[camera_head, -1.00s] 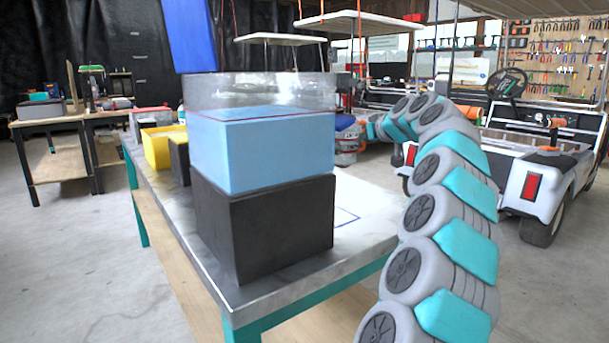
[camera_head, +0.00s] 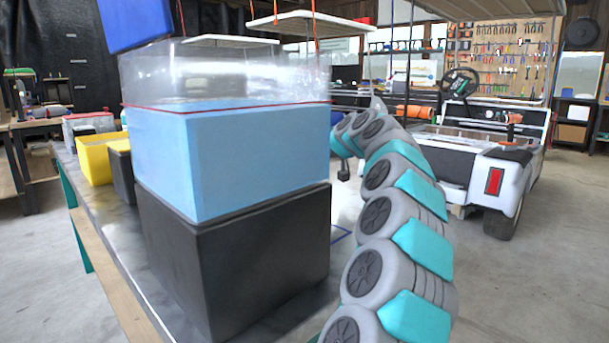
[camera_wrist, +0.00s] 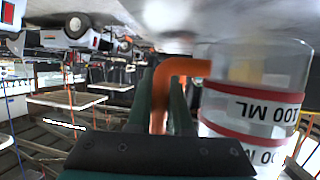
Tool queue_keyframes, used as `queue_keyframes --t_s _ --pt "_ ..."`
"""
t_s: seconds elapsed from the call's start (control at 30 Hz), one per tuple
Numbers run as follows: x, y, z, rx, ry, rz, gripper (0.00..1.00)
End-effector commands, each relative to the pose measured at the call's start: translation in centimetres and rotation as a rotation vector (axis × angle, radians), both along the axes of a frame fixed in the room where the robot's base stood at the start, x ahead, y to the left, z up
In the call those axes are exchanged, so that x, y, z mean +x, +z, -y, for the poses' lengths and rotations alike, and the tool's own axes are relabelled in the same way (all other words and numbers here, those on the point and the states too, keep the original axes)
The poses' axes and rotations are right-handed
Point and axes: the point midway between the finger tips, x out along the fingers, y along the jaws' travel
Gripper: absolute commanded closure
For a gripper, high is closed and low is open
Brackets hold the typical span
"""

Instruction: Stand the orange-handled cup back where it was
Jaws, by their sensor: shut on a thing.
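My gripper (camera_wrist: 163,92) is shut on the orange handle (camera_wrist: 180,66) of a clear cup (camera_wrist: 258,75) in the wrist view. The cup has white bands with red edges and "100 ML" lettering, which appears upside down in this picture. The cup body is to the right of the green fingers and is cut off at the lower edge. In the head view my arm curves up and away behind the right side of the tank. The cup cannot be made out there. A blue outline (camera_head: 342,236) is partly visible on the table beside the black block.
A clear tank (camera_head: 225,75) with light blue contents (camera_head: 235,160) stands on a black block (camera_head: 240,265) on the table (camera_head: 105,225), close in front. A blue box (camera_head: 135,22) is above it. Yellow bins (camera_head: 95,160) stand behind left. A white cart (camera_head: 485,175) is at right; floor between is open.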

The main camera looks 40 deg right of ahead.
Motion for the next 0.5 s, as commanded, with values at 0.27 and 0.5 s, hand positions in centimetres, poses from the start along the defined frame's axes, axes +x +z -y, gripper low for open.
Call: queue_keyframes --t_s 0.27,0.5 --pt "0.0 -3.7 0.0 0.001 0.001 -0.001 1.00" --pt "0.0 -3.7 0.0 0.000 0.000 -0.001 1.00"
